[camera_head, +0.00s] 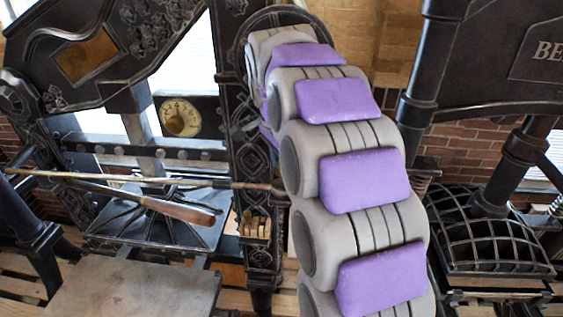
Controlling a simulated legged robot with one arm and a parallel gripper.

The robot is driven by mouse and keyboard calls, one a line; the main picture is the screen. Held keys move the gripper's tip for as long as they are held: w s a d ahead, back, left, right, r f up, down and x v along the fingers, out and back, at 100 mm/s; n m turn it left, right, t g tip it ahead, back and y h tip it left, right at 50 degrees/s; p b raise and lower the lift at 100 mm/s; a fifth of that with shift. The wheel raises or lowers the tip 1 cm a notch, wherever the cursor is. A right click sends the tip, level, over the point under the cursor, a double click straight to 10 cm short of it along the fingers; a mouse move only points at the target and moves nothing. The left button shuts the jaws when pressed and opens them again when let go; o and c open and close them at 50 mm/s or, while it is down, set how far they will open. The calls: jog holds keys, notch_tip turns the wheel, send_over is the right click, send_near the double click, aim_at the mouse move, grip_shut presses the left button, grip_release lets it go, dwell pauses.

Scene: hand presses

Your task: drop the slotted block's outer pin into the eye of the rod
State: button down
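A long thin rod (120,178) runs nearly level across the left press, from the left edge to behind my arm. I cannot make out an eye on it; its right end is hidden behind my arm. A bar with a wooden handle (180,209) slants below it. I cannot pick out the slotted block or its outer pin. My grey and purple arm reaches from the bottom middle up to the top middle and covers much of the centre. My gripper is not in view.
A dark ornate press (165,155) with a round dial (180,117) stands at the left. A pale flat table (135,289) lies at the lower left. Another dark press (500,60) stands at the right, with a ribbed cage-like part (487,232) below. A brick wall (465,150) is behind.

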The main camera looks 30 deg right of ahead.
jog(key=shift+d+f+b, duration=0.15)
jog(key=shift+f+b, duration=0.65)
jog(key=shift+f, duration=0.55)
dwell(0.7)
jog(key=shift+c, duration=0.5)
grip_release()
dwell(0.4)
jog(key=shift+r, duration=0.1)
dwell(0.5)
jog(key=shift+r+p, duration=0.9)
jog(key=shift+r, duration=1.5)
